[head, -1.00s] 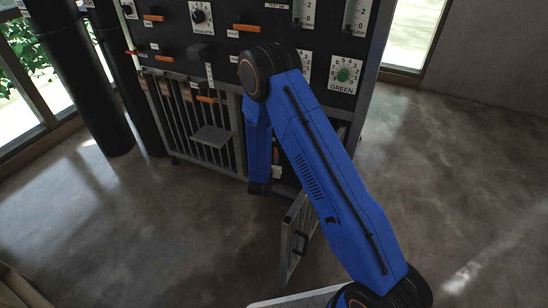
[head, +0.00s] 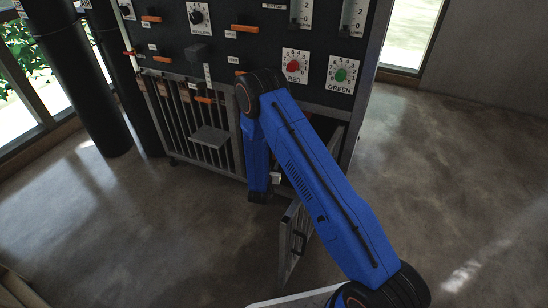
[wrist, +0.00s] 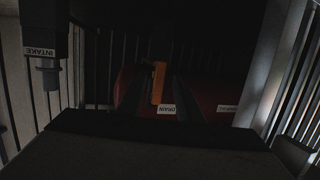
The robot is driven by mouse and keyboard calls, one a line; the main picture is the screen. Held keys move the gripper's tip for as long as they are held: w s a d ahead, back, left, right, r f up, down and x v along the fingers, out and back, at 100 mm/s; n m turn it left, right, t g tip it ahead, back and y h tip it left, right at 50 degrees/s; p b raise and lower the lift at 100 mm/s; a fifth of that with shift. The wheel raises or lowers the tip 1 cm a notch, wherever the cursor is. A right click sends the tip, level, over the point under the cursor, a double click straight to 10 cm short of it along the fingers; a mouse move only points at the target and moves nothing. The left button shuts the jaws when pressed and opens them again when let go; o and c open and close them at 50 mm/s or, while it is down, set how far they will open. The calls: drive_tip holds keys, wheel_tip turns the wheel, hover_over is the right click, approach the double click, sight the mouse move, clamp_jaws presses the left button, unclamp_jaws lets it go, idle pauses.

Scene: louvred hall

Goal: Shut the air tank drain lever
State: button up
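The drain lever (wrist: 158,82) is a short orange handle, upright in the dim wrist view. It stands in front of a dark red tank (wrist: 205,95), just above a white label (wrist: 167,109) reading DRAIN. A large dark block along the bottom of the wrist view seems to be my gripper (wrist: 165,125). In the head view my blue arm reaches to the low cabinet opening and hides the tank and lever.
An open barred door (head: 294,240) stands out from the cabinet beside my arm. A grey fitting labelled INTAKE (wrist: 46,70) hangs at the left of the wrist view. Bars surround the inside. The panel above carries orange levers and a red dial (head: 295,66). Floor at right is clear.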

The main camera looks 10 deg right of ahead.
sight(274, 157)
drive_tip(key=shift+x, duration=2.45)
clamp_jaws()
